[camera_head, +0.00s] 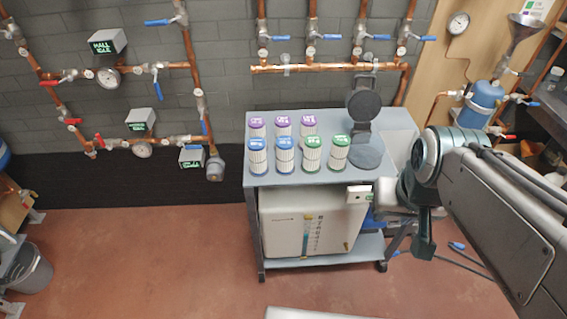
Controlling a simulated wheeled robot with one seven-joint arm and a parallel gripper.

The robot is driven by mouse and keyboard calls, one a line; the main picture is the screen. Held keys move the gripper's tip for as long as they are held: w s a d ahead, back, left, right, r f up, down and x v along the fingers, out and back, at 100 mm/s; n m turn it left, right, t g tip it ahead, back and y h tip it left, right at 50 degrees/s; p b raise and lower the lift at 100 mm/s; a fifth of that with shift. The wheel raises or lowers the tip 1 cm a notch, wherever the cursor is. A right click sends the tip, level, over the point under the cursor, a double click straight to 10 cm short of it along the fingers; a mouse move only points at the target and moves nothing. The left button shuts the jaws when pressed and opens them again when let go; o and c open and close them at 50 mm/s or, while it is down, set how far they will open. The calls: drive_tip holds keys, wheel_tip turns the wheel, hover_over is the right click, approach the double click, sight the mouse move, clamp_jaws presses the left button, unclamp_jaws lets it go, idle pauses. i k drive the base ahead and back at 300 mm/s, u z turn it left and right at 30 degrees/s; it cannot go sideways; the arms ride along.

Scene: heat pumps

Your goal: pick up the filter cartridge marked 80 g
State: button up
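Several white pleated filter cartridges stand upright in two rows on a grey cart top (225,183). The back row has three purple caps: left cartridge (257,127), middle cartridge (283,128), right cartridge (308,125). The front row has two blue-capped cartridges, one at the left (257,160) and one beside it (284,160), then two green-capped ones (311,160) and (339,157). The cap labels are too small to read, so I cannot tell which is marked 80 g. My gripper (424,250) hangs right of the cart, apart from the cartridges; its finger opening cannot be made out.
A dark stand with round plates (364,105) rises at the cart's back right. A white tank (285,225) sits on the lower shelf. Copper pipes (325,68) with valves line the wall behind. Floor left of the cart is clear; a grey bin (30,272) stands far left.

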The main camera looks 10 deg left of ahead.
sight(285, 144)
drive_tip(key=k, duration=0.8)
drive_tip(key=u, duration=1.15)
drive_tip(key=i, duration=1.7)
drive_tip(key=z, duration=1.35)
